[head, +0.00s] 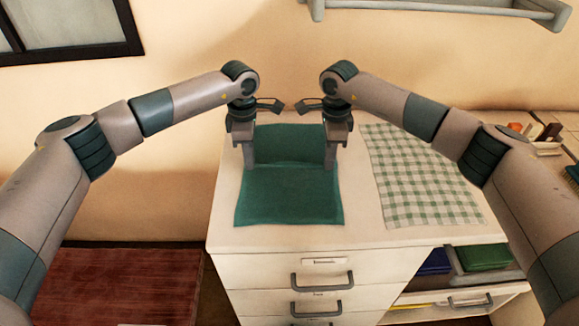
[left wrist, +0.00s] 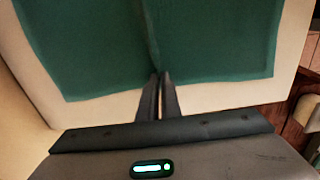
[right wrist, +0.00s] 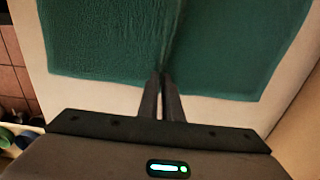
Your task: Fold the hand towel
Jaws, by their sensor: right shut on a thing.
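The dark green hand towel (head: 290,200) lies on the white cabinet top, with a crease across it between my two grippers. My left gripper (head: 249,168) points down at the towel's left edge. In the left wrist view its fingers (left wrist: 160,76) are together on the towel's edge, where a ridge runs away from the tips. My right gripper (head: 331,168) is at the towel's right edge, shut on it. In the right wrist view its fingertips (right wrist: 161,76) pinch the green cloth (right wrist: 100,45), with a similar ridge. The cloth between the fingers is mostly hidden.
A green-and-white checked cloth (head: 420,180) lies flat to the right on the same top. Drawers with grey handles (head: 322,281) are below. An open shelf holds folded dark cloths (head: 484,256). A grey rail (head: 440,8) is on the wall. A reddish wooden surface (head: 120,285) is lower left.

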